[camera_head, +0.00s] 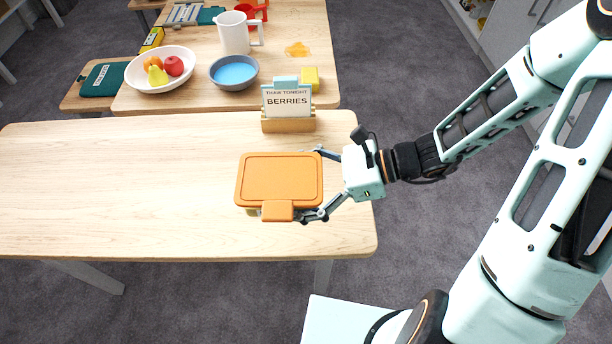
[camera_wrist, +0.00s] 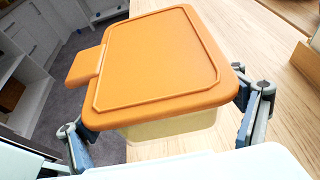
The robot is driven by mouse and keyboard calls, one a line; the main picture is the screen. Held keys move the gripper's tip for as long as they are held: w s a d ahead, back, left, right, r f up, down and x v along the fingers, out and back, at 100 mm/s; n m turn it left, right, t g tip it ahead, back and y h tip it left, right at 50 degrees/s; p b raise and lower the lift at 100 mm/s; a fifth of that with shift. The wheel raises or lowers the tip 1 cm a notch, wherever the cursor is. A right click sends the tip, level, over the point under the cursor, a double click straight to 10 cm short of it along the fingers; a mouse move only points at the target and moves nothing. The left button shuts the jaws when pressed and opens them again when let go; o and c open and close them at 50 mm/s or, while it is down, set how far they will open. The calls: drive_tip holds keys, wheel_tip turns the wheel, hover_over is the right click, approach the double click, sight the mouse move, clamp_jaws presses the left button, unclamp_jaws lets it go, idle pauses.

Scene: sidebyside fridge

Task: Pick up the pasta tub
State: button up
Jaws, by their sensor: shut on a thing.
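The pasta tub (camera_head: 280,178) has a flat orange lid with a tab and a pale yellow body. It is at the right part of the near wooden table in the head view. My gripper (camera_head: 312,186) reaches in from the right with a finger on either side of the tub and is shut on it. In the wrist view the tub (camera_wrist: 160,62) fills the middle, its lid up and roughly level, with the fingers at its left and right sides. I cannot tell whether its base touches the table. Its contents are hidden.
A card reading "THAW TONIGHT BERRIES" (camera_head: 287,101) stands in a wooden holder (camera_head: 288,124) behind the tub. A fruit bowl (camera_head: 134,73), a blue bowl (camera_head: 233,86) and a white pitcher (camera_head: 233,38) are on the far table. The near table's left (camera_head: 110,190) is clear.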

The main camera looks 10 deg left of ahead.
sight(265, 200)
drive_tip(key=s+a+r+p, duration=0.1)
drive_tip(key=s, duration=0.1)
drive_tip(key=s+a+r+p, duration=0.1)
drive_tip(key=s, duration=0.1)
drive_tip(key=s+a+r+p, duration=0.1)
drive_tip(key=s+r, duration=0.1)
drive_tip(key=shift+a+p, duration=0.4)
drive_tip(key=p, duration=0.3)
drive_tip(key=shift+s+a+r+p, duration=0.2)
drive_tip(key=shift+a+p, duration=0.1)
drive_tip(key=shift+p, duration=0.05)
drive_tip(key=shift+s+a+p, duration=0.2)
drive_tip(key=shift+s+p, duration=0.3)
drive_tip(key=shift+p, duration=0.7)
drive_tip(key=shift+f, duration=0.1)
